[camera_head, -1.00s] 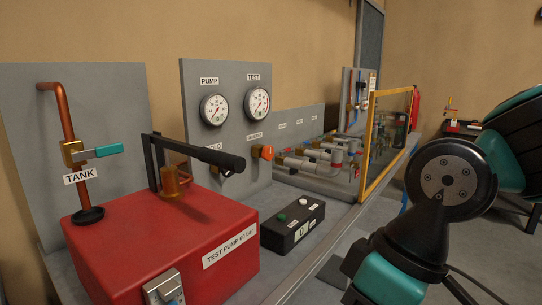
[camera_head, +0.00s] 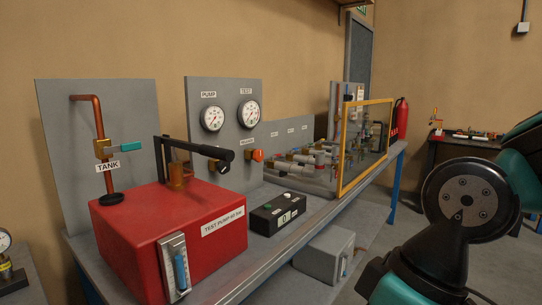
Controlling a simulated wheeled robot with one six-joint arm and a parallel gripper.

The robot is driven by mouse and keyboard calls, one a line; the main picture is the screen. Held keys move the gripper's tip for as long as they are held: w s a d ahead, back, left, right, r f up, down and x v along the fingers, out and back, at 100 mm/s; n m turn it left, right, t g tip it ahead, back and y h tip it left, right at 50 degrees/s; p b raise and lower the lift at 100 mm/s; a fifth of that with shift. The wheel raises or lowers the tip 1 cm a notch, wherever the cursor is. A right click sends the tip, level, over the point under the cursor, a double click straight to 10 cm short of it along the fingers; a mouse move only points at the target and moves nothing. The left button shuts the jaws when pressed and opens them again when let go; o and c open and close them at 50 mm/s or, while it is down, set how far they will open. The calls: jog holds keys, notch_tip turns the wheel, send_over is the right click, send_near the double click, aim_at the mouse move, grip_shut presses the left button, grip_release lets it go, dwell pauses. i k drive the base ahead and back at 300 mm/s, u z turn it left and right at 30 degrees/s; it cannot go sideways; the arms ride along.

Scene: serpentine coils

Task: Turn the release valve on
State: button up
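A grey panel (camera_head: 225,110) carries two round gauges, marked PUMP (camera_head: 212,118) and TEST (camera_head: 249,114). Below the TEST gauge an orange knob (camera_head: 258,155) sticks out under a small label (camera_head: 246,141) that seems to read RELEASE, too small to be sure. Its turned position cannot be told. A second valve (camera_head: 222,167) to its left is partly hidden by the black pump handle (camera_head: 198,147). My teal and black arm fills the lower right, well apart from the panel. My gripper is not visible.
A red test pump box (camera_head: 145,225) with a tank pipe (camera_head: 98,130) and teal lever (camera_head: 131,147) stands front left. A black box (camera_head: 278,214) with buttons sits before the panel. A yellow-framed clear guard (camera_head: 365,102) stands right. Open floor lies right of the bench.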

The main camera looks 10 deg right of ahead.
aim_at(259, 155)
jog(key=z, duration=0.15)
jog(key=i, duration=1.35)
jog(key=u, duration=0.4)
